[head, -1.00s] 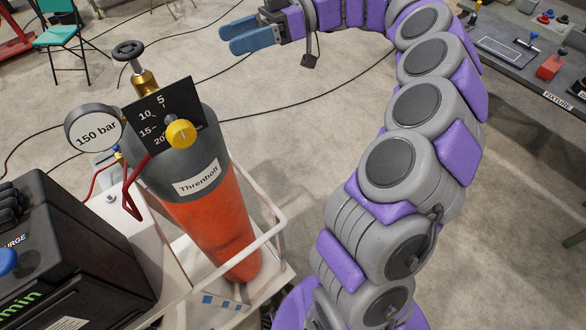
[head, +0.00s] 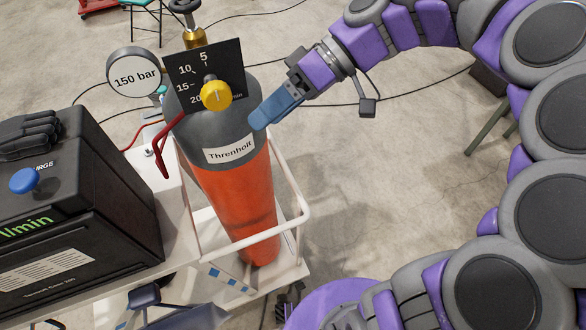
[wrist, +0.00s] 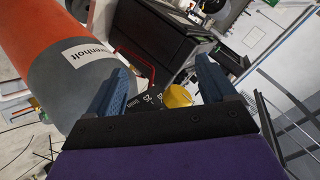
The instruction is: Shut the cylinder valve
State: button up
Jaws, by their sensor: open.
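The orange and grey cylinder (head: 235,205) stands upright in a white-railed cart, labelled "Threnholt". A brass valve with a dark round handwheel (head: 184,6) sits on its top, cut by the top edge of the head view. A yellow knob (head: 216,95) is mounted on a black dial plate (head: 190,70); the knob also shows in the wrist view (wrist: 178,96). My gripper (head: 262,120) is just right of the cylinder's shoulder and the knob. In the wrist view, its two blue fingers (wrist: 164,88) are spread, with the plate and knob beyond the gap. Nothing is between them.
A round gauge reading "150 bar" (head: 134,74) is left of the plate. A red bent lever or tube (head: 163,150) hangs below it. A black box with a blue knob (head: 70,205) stands left. The cart's white rail (head: 285,228) surrounds the cylinder. Open floor lies right.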

jog(key=s+f+m+h+b, duration=0.1)
jog(key=s+f+m+h, duration=0.2)
jog(key=s+f, duration=0.3)
jog(key=shift+s+d+f+h+b, duration=0.2)
jog(key=shift+d+f+h+b, duration=0.15)
jog(key=shift+f, duration=0.35)
jog(key=shift+a, duration=0.1)
